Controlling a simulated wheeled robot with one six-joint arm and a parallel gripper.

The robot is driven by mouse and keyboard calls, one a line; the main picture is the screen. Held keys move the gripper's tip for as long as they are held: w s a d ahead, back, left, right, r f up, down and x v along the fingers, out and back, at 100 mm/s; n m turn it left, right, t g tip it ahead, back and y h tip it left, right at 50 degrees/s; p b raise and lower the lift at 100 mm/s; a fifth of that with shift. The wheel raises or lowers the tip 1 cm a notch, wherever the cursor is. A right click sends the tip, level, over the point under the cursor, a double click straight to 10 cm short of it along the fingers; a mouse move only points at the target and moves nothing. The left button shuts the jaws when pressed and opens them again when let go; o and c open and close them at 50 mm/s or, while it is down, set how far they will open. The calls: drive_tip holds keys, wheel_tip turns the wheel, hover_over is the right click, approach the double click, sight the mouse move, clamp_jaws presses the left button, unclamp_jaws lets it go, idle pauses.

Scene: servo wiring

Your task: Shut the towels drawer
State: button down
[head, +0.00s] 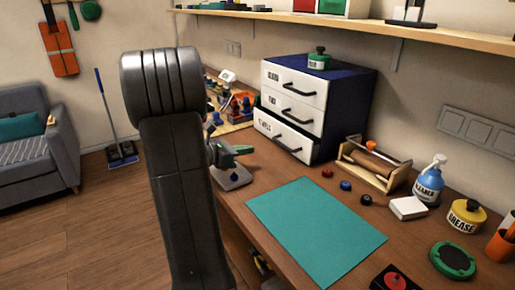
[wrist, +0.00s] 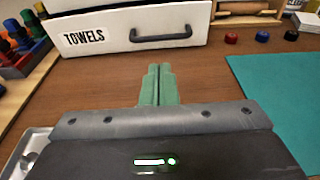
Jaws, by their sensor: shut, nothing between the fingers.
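The towels drawer (head: 283,134) is the bottom white drawer of the dark blue cabinet (head: 350,92). It stands out a little from the two drawers above, with a dark gap at its right side. In the wrist view its white front (wrist: 112,42) carries the TOWELS label and a dark bar handle (wrist: 160,34). My gripper (wrist: 157,70) has green fingers closed together with nothing between them. It is low over the bench, in front of the drawer and apart from it, pointing towards the handle. In the head view my gripper (head: 240,150) is partly hidden by my arm.
A teal mat (head: 315,228) lies in front of the cabinet. A wooden tray with a roller (head: 370,163) stands right of the drawer. A rack of coloured parts (head: 235,108) is at its left. A small grey tray (head: 232,178) sits at the bench edge below my gripper.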

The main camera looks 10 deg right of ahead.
drive_tip(key=v, duration=0.2)
drive_tip(key=shift+s+a+r, duration=0.1)
drive_tip(key=shift+a, duration=0.25)
drive_tip(key=shift+a+r+p, duration=0.1)
drive_tip(key=shift+r+p, duration=0.05)
drive_tip(key=shift+p, duration=0.2)
drive_tip(key=r+p, duration=0.1)
drive_tip(key=p, duration=0.4)
drive_tip(key=shift+y+p, duration=0.4)
drive_tip(key=p, duration=0.3)
drive_tip(key=shift+f+g+y+p, duration=0.1)
drive_tip(key=shift+g+y+p, duration=0.2)
drive_tip(key=shift+p, duration=0.05)
drive_tip(key=shift+f+p, duration=0.4)
drive_tip(key=shift+p, duration=0.6)
drive_tip(key=shift+d+f, duration=0.3)
drive_tip(key=shift+d, duration=0.2)
drive_tip(key=p+x, duration=0.1)
drive_tip(key=x, duration=0.8)
drive_tip(key=shift+f, duration=0.15)
drive_tip(key=shift+w+d+r+p, duration=0.15)
drive_tip(key=shift+w+d+p, duration=0.1)
drive_tip(key=shift+d, duration=0.35)
drive_tip(key=shift+w+d+r+p, duration=0.15)
drive_tip(key=shift+w+d+p, duration=0.1)
drive_tip(key=shift+d, duration=0.35)
drive_tip(key=shift+w+d, duration=0.3)
drive_tip(key=shift+d, duration=0.35)
